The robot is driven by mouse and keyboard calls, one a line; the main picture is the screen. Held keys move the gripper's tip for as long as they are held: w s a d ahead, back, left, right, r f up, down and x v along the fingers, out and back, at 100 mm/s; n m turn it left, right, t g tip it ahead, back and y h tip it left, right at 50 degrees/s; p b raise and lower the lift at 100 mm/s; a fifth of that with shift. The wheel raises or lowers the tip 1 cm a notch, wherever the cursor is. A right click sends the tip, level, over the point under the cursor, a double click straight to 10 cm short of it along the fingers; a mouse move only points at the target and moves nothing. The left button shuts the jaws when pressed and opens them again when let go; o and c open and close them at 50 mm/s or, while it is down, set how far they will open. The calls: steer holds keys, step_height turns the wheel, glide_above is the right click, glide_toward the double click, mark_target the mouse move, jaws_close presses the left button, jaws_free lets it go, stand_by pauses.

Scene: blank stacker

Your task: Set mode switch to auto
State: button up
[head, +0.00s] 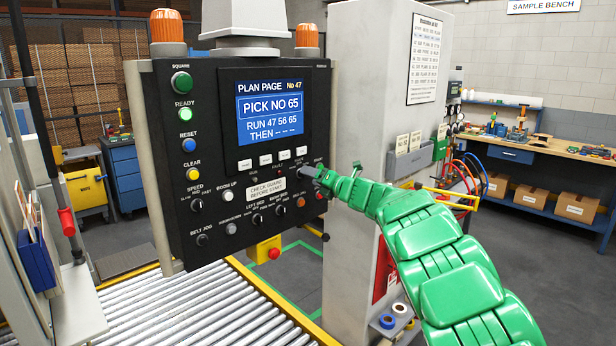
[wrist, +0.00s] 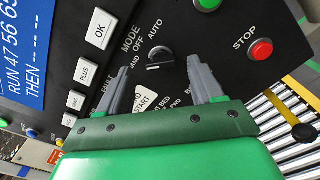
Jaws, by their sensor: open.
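The mode switch (wrist: 160,60) is a small dark rotary knob with a light grey edge, on the black control panel (head: 160,110). Its MODE, OFF and AUTO labels show around it in the wrist view, and the third label is partly covered by a finger. Which label the knob points to is hard to tell. My gripper (wrist: 160,64) is open, its two grey fingers on either side of the knob with gaps showing. In the head view my gripper (head: 310,172) is at the panel's right edge and hides most of the switch.
A red STOP button (wrist: 261,49) is right of the switch in the wrist view. White OK (wrist: 101,29) and PLUS (wrist: 87,74) keys are to its left. A grey column (head: 365,110) stands right of the panel, and a roller conveyor (head: 200,310) runs below.

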steer(key=shift+x, duration=1.5)
steer(key=shift+c, duration=0.2)
steer(key=c, duration=1)
